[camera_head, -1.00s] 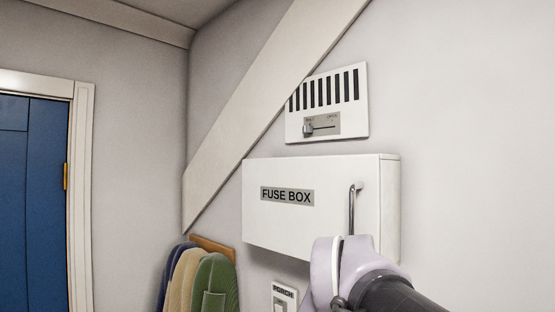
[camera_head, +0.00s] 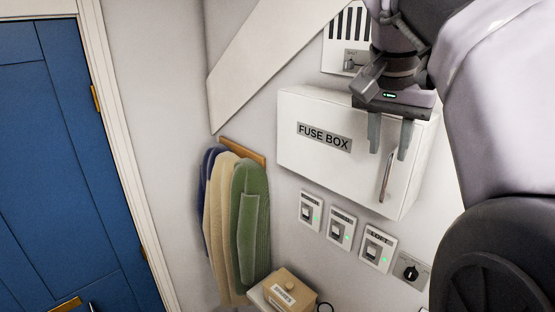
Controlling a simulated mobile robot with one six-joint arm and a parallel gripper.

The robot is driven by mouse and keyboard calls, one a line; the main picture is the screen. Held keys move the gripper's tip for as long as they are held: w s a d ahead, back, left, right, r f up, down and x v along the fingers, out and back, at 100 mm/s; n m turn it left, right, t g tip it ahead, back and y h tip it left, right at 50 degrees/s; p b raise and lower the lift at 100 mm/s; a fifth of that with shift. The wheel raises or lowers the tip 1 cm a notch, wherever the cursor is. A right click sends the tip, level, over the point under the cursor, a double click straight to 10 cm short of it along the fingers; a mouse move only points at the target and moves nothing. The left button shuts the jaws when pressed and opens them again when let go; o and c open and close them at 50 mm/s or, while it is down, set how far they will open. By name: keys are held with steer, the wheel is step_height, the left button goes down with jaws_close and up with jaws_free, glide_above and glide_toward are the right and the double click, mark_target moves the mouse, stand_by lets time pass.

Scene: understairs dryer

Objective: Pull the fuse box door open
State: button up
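The white fuse box (camera_head: 310,165) is on the wall with its door shut flat across the front. A grey label reads FUSE BOX. An upright metal handle (camera_head: 385,180) sits near the door's right edge. My gripper (camera_head: 389,155) points down in front of the upper right of the box. Its two grey fingers are apart with nothing between them that I can see held. In the picture the fingertips lie to either side of the handle's upper end; I cannot tell how far in front of it they are. The gripper body hides the box's top right part.
A vent with a slider (camera_head: 343,58) is above the box, partly behind my arm. Labelled switches (camera_head: 342,229) and a dial (camera_head: 410,270) are below. Coats (camera_head: 247,215) hang at left, above a small cardboard box (camera_head: 290,291). A blue door (camera_head: 60,170) is far left.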

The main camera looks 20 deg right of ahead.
mark_target(391, 165)
steer(key=x, duration=0.4)
steer(key=b+x, duration=0.1)
steer(key=x, duration=0.1)
steer(key=shift+s+d+f, duration=0.2)
steer(key=shift+d+f, duration=0.05)
steer(key=shift+d, duration=0.2)
steer(key=shift+w+a+f, duration=0.1)
steer(key=shift+w+f, duration=0.15)
steer(key=shift+f, duration=0.1)
steer(key=shift+s, duration=0.1)
steer(key=shift+c, duration=0.6)
jaws_close()
